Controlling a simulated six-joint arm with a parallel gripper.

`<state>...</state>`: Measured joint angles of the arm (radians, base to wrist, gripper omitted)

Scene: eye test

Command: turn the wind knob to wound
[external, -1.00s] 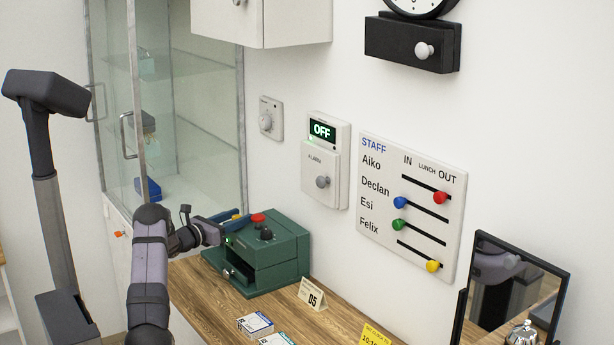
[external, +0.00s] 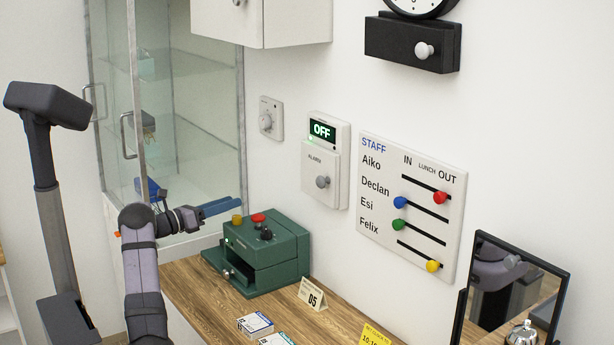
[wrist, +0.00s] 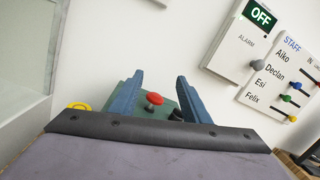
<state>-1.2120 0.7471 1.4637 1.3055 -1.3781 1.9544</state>
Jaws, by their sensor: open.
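A black box (external: 411,43) hangs on the wall under the clock (external: 420,5), with a pale round knob (external: 424,50) on its front; it may be the wind knob, but I see no readable label. My gripper (external: 239,204) is open and empty, with blue fingers, low on the left and far from that knob. It is just above and left of the green box (external: 270,258). In the wrist view the open fingers (wrist: 160,80) point toward the red button (wrist: 155,99) on that box. The black box is outside the wrist view.
The green box also carries a yellow button (external: 237,219) and a black knob (external: 266,235). A dial plate (external: 271,118), an alarm panel (external: 326,165) and a staff board (external: 410,205) are on the wall. A glass cabinet (external: 180,130) stands behind my gripper; a mirror (external: 510,295) stands right.

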